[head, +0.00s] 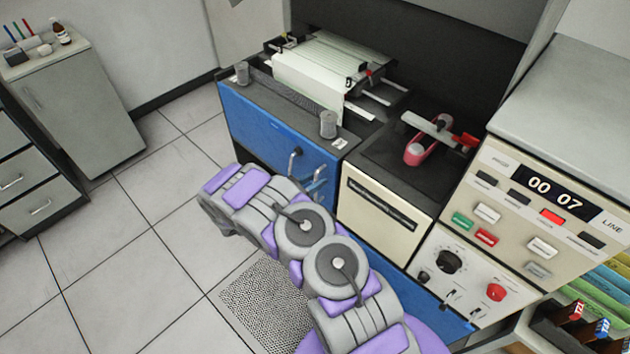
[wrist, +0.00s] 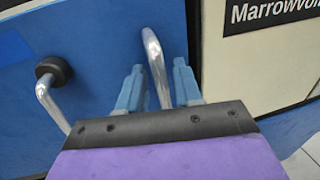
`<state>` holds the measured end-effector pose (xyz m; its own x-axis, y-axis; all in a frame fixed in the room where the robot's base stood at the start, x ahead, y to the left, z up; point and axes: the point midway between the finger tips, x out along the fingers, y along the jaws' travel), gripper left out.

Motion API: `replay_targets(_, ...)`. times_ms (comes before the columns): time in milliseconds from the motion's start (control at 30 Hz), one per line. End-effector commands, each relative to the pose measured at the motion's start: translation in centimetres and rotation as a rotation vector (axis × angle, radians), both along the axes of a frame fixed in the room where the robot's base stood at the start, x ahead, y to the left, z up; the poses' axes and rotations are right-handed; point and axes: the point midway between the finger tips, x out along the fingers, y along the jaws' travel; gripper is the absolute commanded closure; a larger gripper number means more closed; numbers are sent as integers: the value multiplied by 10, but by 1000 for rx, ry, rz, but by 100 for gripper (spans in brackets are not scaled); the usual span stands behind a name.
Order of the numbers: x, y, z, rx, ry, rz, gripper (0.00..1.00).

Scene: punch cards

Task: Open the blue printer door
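The blue printer door (head: 270,135) is the front panel of the printer cabinet and looks flush with it. It fills much of the wrist view (wrist: 95,60). A metal handle (head: 293,160) is near the door's right side. In the wrist view, a black handle mount (wrist: 53,70) with a curved bar is at left, and a metal bar (wrist: 155,60) rises between my fingers. My gripper (wrist: 158,80) has its fingers apart, one on each side of this bar. The head view shows my gripper (head: 318,180) at the door's right edge. Finger contact with the bar is unclear.
A cream panel (head: 378,212) with a label adjoins the door at right. The control console (head: 535,205) stands farther right. Printer paper (head: 315,75) lies on top of the cabinet. A grey cabinet (head: 80,105) stands at left, with open tiled floor (head: 150,215) between.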

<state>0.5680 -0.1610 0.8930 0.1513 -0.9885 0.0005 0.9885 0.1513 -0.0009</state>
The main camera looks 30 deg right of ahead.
Motion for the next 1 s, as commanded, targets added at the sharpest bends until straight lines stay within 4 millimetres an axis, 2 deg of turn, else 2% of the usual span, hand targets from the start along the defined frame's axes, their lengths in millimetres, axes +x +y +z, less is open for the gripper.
replay_targets(233,0,0,0,0,0,0,66)
replay_targets(600,1,0,0,0,0,1,100)
replay_targets(1000,1,0,0,0,0,3,100)
